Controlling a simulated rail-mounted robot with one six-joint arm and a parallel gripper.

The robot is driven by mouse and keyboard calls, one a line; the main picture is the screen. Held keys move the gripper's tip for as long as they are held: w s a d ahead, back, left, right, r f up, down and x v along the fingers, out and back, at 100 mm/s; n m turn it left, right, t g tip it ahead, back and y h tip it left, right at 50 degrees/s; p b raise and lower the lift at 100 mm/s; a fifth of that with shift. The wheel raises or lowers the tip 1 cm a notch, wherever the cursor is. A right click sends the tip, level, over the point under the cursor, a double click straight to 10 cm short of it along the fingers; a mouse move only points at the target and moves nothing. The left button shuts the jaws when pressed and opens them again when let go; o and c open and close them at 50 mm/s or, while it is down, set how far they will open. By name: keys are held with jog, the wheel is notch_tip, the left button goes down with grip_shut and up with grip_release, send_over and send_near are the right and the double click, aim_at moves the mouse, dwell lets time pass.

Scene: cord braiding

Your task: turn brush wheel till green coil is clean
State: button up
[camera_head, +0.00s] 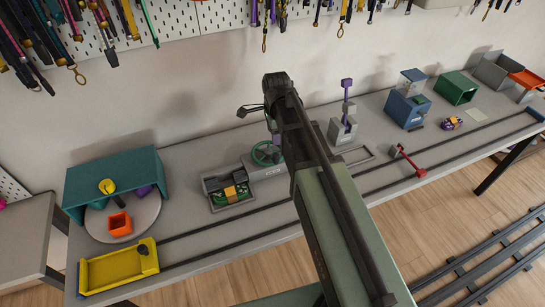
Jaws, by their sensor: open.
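The green brush wheel (262,152) stands on a grey block on the bench, left of my arm; my arm partly covers its right side. The green coil (222,197) with an orange band lies in a dark grey tray just left of and in front of the wheel. How clean the coil is cannot be told at this size. My gripper (246,109) points left at the end of my raised arm. It is open, with nothing seen in it, and appears above and apart from the wheel.
A turntable (140,219) with an orange box and teal hood is at left, a yellow tray (118,268) in front. Right of my arm are a grey post (345,128), red lever (408,158) and blue machine (407,108). Cords hang above.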

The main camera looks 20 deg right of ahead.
aim_at(276, 155)
notch_tip(276, 155, down, 11)
jog(key=m+b, duration=0.3)
jog(key=b, duration=0.8)
jog(key=shift+s+m, duration=0.1)
jog(key=shift+m, duration=0.2)
jog(key=shift+r, duration=0.1)
jog(key=c, duration=0.9)
